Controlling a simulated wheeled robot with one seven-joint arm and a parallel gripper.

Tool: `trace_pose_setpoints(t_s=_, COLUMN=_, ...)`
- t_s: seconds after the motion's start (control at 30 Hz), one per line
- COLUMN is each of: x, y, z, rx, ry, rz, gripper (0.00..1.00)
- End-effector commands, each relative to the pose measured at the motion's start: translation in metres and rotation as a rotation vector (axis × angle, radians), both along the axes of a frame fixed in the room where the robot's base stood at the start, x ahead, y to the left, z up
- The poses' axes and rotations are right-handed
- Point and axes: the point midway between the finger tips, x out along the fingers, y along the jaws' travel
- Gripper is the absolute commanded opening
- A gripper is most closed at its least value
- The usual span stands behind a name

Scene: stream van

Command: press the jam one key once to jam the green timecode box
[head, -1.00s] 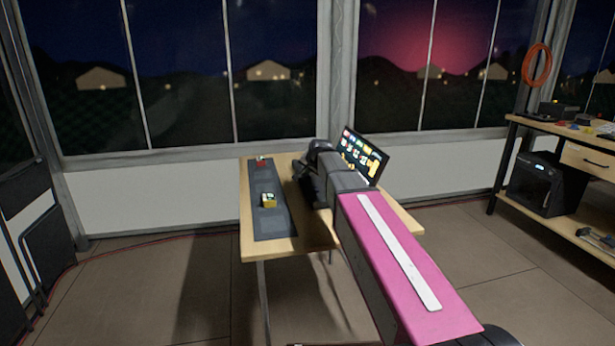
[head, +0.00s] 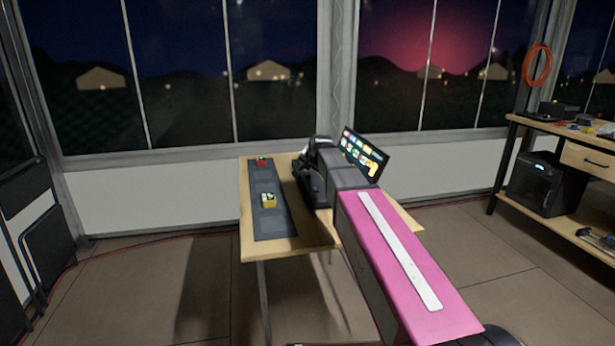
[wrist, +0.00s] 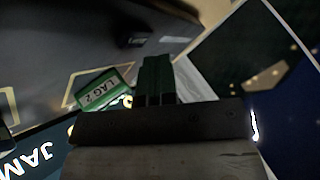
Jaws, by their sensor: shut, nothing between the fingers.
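A tilted dark panel with rows of coloured keys (head: 366,152) stands at the table's right side in the head view, partly behind my arm. In the wrist view, large white JAM lettering (wrist: 27,161) shows at the lower left, cut off by the frame edge. A green key tagged LAG 2 (wrist: 103,91) lies just left of my gripper (wrist: 157,62), which is shut and empty. I cannot tell whether the fingertips touch anything. The jam one key cannot be made out. A small yellow and dark box (head: 268,201) sits on the mat; I cannot tell whether it is the green timecode box.
A wooden table (head: 285,245) carries a long dark mat (head: 275,226) on its left side. A small red item (head: 262,162) sits at the mat's far end. A workbench (head: 565,135) with equipment stands at the right. Windows line the back.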

Motion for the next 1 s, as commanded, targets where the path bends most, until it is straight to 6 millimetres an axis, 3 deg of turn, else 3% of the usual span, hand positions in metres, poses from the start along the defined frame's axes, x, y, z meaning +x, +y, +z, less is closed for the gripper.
trace_pose_setpoints(t_s=0.27, x=0.000, y=0.000, z=0.002, rx=0.000, ry=0.000, rz=0.000, gripper=0.00)
trace_pose_setpoints(t_s=0.8, x=0.000, y=0.000, z=0.044, rx=0.000, ry=0.000, rz=0.000, gripper=0.00)
trace_pose_setpoints(t_s=1.0, x=0.000, y=0.000, z=0.050, rx=0.000, ry=0.000, rz=0.000, gripper=0.00)
